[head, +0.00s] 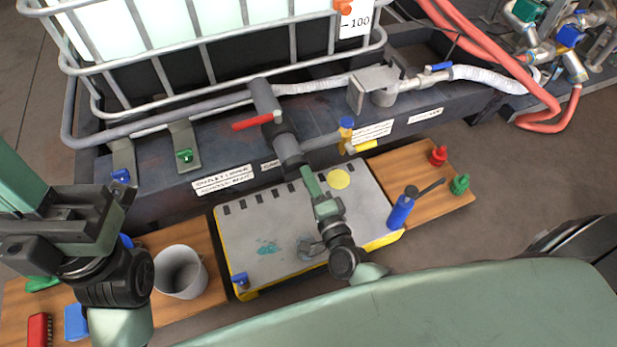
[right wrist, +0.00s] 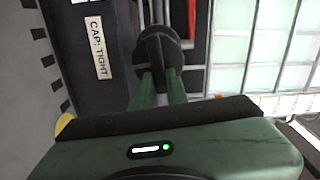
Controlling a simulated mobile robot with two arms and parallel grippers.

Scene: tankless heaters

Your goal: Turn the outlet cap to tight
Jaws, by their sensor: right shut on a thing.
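The outlet cap (head: 290,153) is a dark cylinder on the end of the outlet pipe below a valve with a red handle (head: 253,121). In the right wrist view the cap (right wrist: 160,48) is a dark, round-flanged piece straight ahead. My right gripper (head: 306,174) is shut on the cap, with its green fingers (right wrist: 160,90) at the cap's near end. A label reading "CAP: TIGHT" (right wrist: 98,48) is on the dark panel left of the cap. My left arm is at the left of the head view; its fingers do not show clearly.
A caged white tank (head: 200,20) stands on a dark base behind. Below my right gripper is a grey-topped yellow case (head: 262,222). Red hoses (head: 490,50) run at upper right.

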